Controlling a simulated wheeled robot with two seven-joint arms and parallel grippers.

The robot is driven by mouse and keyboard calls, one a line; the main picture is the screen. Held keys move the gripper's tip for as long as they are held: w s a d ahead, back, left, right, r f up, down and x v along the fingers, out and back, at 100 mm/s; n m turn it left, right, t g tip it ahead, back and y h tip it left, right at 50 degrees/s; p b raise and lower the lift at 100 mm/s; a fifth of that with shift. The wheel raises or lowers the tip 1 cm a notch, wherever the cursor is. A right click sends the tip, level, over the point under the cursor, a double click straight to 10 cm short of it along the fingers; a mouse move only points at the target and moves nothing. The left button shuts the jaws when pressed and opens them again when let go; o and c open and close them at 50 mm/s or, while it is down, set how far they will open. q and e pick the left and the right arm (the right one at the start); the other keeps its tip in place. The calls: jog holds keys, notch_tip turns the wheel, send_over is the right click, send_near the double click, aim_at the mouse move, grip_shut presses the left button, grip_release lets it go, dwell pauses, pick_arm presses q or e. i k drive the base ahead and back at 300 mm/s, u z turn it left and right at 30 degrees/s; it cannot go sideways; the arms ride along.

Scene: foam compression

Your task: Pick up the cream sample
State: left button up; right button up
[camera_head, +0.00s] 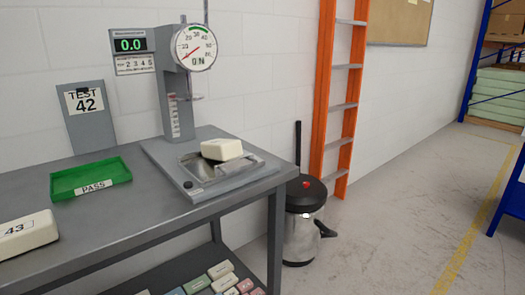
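A cream foam block (222,149) sits on the metal plate of the compression tester (176,100), at the right end of the table. A second cream block (28,236), marked 43, lies at the table's left front and is cut off by the picture's left edge. No number shows on the block on the tester. Neither of my grippers is in view.
A grey table (120,218) carries an empty green PASS tray (91,179) and a TEST 42 sign (88,116). Several coloured blocks (222,270) lie on the lower shelf. A black-and-steel bin (302,238) and orange ladder (340,100) stand right; the floor beyond is open.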

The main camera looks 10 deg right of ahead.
aim_at(223, 150)
jog(key=z, duration=1.2)
jog(key=i, duration=1)
jog(key=u, duration=1)
